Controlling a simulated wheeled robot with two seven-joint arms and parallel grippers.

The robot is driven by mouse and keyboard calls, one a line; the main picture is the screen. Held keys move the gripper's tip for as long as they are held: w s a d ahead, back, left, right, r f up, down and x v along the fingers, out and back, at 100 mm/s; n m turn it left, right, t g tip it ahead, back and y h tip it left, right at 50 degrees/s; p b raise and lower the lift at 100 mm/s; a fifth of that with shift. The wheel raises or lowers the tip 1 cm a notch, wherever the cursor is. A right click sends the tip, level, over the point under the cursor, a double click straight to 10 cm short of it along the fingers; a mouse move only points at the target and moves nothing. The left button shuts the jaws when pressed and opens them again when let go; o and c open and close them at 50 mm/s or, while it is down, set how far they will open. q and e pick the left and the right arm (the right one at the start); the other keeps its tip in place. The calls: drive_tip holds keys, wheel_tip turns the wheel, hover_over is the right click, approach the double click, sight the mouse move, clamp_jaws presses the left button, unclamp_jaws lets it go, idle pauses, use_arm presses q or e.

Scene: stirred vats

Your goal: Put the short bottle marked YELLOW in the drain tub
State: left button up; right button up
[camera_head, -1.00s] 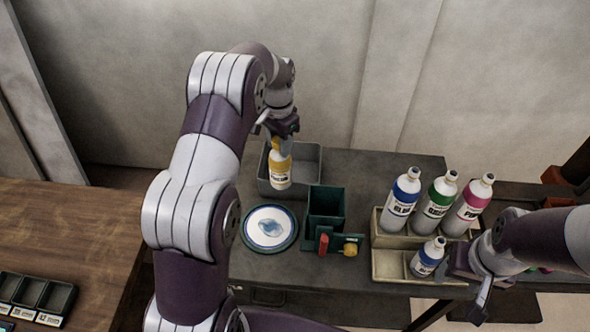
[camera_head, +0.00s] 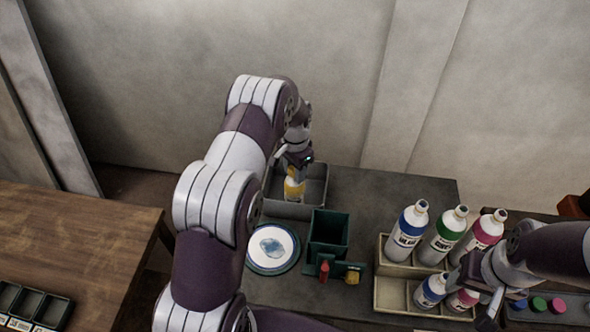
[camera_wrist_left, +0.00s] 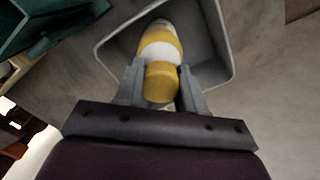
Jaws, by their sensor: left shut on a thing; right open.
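The short yellow-banded bottle (camera_head: 294,188) is in my left gripper (camera_head: 292,172), at the grey drain tub (camera_head: 313,210). In the left wrist view the fingers (camera_wrist_left: 161,88) are shut on its yellow cap end, and the bottle (camera_wrist_left: 160,48) is between the walls of the tub (camera_wrist_left: 228,45). Its lower part sits below the tub's rim in the head view; I cannot tell whether it touches the floor of the tub. The marking on its label is not readable. My right gripper (camera_head: 482,295) is open near the bottle rack at the right.
A pale rack (camera_head: 384,290) holds tall blue, green and magenta bottles, with short blue and magenta ones in front. A dark green square container (camera_head: 328,232) and a round white plate (camera_head: 272,246) stand in front of the tub. A wooden table (camera_head: 80,240) is at left.

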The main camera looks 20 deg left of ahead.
use_arm(q)
drive_tip(key=shift+f, duration=0.45)
